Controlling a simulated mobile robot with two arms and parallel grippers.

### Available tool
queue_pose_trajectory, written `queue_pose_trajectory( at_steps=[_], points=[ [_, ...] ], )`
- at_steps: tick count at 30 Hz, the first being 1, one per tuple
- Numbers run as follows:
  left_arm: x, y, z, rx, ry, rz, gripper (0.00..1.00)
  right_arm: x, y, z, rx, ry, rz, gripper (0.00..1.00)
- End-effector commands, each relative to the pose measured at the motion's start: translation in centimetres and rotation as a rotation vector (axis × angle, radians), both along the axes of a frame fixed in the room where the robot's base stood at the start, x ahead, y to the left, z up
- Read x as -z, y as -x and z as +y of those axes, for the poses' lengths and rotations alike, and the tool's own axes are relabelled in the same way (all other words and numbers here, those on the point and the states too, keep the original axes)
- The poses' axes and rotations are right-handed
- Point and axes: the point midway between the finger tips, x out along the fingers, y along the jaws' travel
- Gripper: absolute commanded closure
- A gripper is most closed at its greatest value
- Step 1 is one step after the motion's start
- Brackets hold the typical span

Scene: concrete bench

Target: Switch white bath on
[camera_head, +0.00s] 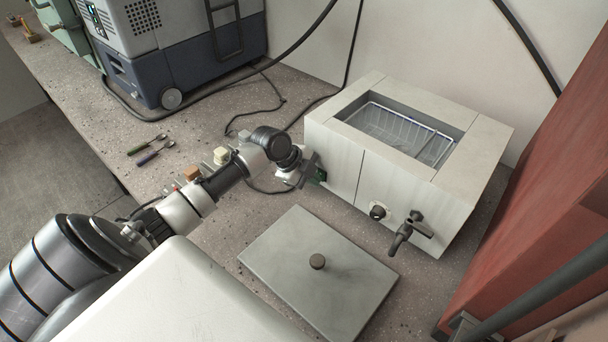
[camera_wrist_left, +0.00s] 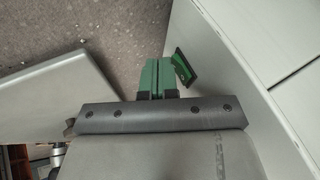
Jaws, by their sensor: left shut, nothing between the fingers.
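The white bath (camera_head: 475,142) is a boxy tank with an open top and a wire basket (camera_head: 400,132) inside. Its front has a round knob (camera_head: 378,211) and a dark tap (camera_head: 408,232). A green-edged dark switch (camera_wrist_left: 184,67) sits on the bath's front wall (camera_wrist_left: 240,70) in the left wrist view; in the head view a green patch (camera_head: 320,175) shows low on the front's left part. My left gripper (camera_wrist_left: 158,76) is shut and empty, its green fingers close beside the switch. I cannot tell whether they touch it. My right gripper is not in view.
A grey lid (camera_head: 290,275) with a knob lies on the bench before the bath. Two small spoon-like tools (camera_head: 152,152) and small blocks (camera_head: 222,156) lie left. A grey-blue machine (camera_head: 185,55) stands behind, with cables on the bench. A red pillar (camera_head: 540,215) stands right.

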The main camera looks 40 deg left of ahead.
Motion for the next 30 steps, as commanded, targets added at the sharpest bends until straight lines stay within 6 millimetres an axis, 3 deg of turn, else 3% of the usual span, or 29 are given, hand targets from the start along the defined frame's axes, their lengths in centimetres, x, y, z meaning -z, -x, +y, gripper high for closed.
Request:
queue_pose_trajectory(
  at_steps=[20,30],
  points=[
    [0.2,-0.7,0.0,0.000,0.000,-0.002,1.00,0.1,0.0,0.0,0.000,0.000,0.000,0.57],
    [-1.4,-0.7,0.0,0.000,0.000,-0.005,1.00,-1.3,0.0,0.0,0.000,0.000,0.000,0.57]
  ],
)
